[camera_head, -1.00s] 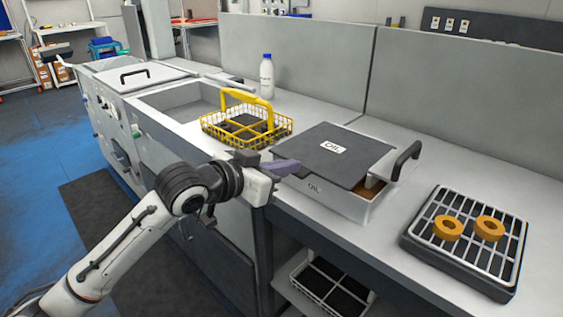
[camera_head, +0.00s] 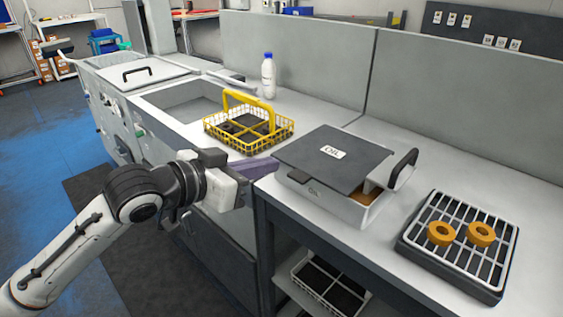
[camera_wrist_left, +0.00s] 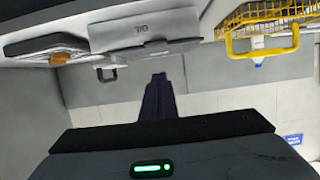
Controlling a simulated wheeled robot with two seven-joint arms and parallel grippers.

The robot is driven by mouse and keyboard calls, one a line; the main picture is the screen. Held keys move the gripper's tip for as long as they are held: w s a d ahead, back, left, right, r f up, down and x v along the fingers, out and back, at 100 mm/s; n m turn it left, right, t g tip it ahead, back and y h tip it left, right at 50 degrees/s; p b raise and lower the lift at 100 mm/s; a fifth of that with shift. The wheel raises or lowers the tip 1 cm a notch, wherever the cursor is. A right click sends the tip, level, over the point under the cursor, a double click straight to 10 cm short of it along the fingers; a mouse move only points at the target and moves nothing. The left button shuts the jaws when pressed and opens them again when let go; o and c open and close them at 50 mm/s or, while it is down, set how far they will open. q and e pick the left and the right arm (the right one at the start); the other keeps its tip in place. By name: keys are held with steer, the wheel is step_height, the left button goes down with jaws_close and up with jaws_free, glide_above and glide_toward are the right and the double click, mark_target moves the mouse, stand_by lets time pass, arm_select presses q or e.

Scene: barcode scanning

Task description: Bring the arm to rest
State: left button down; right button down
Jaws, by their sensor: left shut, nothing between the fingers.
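My left arm comes in from the left in the head view. Its gripper (camera_head: 262,168) is shut and empty, in front of the counter's front edge, just left of the oil box (camera_head: 340,205). The fingers also show pressed together in the left wrist view (camera_wrist_left: 158,92). The oil box is a grey metal container with a dark lid (camera_head: 332,154) marked OIL, which lies askew and leaves a gap at the right end. In the left wrist view the box (camera_wrist_left: 145,32) appears upside down beyond the fingers. My right gripper is in neither view.
A yellow wire basket (camera_head: 207,128) stands behind the gripper, beside the sink (camera_head: 185,99). A white bottle (camera_head: 268,80) with a blue cap is farther back. A dark rack (camera_head: 450,276) at the right bears two orange rings (camera_head: 441,233). The floor left of the counter is open.

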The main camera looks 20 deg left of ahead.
arm_select(q)
steer(key=shift+v, duration=1.4)
steer(key=s+f+n+g+y, duration=0.1)
steer(key=s+f, duration=0.1)
steer(key=f, duration=1)
steer(key=s+f+n+g+y, duration=0.1)
steer(key=s+f, duration=0.1)
steer(key=f, duration=1.1)
steer(key=s+d+f+g, duration=0.1)
steer(key=s+d+f, duration=0.3)
steer(key=s+f, duration=0.3)
steer(key=s+d+f+g, duration=0.2)
steer(key=s+d+f, duration=0.2)
steer(key=s+f, duration=0.4)
steer(key=shift+s+d+f, duration=0.3)
steer(key=shift+f, duration=0.55)
